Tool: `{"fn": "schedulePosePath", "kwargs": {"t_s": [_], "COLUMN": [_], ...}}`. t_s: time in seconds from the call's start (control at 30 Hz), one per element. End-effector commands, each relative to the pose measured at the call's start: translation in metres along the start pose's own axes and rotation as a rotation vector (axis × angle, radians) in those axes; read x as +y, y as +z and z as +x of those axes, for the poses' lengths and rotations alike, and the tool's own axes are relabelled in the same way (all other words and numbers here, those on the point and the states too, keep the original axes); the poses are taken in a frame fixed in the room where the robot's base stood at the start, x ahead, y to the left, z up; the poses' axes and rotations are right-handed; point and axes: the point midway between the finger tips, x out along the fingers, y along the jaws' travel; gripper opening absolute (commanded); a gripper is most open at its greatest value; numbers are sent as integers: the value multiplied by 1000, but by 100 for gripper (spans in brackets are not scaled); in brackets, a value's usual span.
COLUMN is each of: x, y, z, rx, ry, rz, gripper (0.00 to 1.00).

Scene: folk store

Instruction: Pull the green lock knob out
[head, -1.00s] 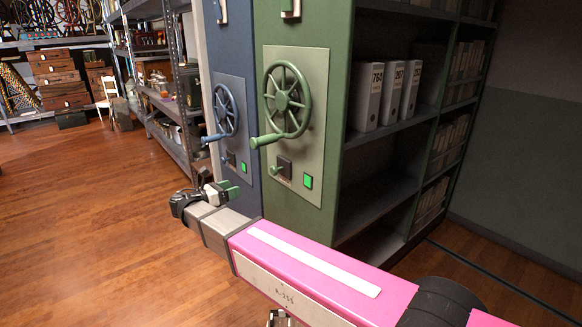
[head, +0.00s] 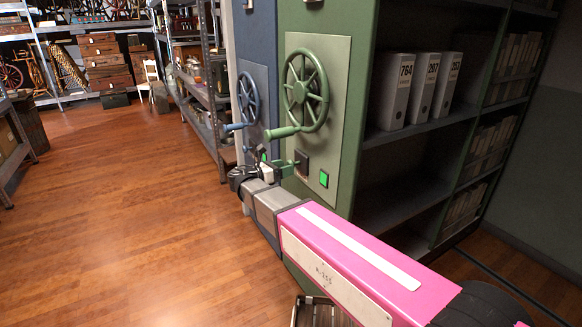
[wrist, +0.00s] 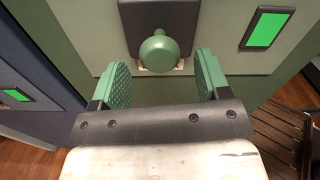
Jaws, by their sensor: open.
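The green lock knob (wrist: 160,52) sticks out from a dark square plate (wrist: 150,15) on the green cabinet's panel in the wrist view. My gripper (wrist: 160,82) is open, with one green finger pad to the left of the knob and one to the right. The fingertips are near the knob and do not appear to touch it. In the head view my gripper (head: 278,165) is in front of the panel below the green handwheel (head: 305,90), close to the dark plate (head: 302,162). The knob is hard to make out from the gripper there.
A lit green square (head: 324,179) is right of the plate. The handwheel's crank handle (head: 283,132) juts out above my gripper. A blue cabinet (head: 252,45) with its own wheel stands to the left. The wooden floor (head: 120,200) at left is clear.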

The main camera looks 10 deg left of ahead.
Motion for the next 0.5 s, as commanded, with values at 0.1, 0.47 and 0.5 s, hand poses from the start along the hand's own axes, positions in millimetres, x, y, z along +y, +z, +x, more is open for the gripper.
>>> {"fn": "schedulePosePath", "kwargs": {"t_s": [0.1,0.47,0.5], "x": [0,0,0], "y": [0,0,0], "z": [17,33,33], "rx": [0,0,0], "ry": [-1,0,0], "rz": [0,0,0], "gripper": [70,70,70]}}
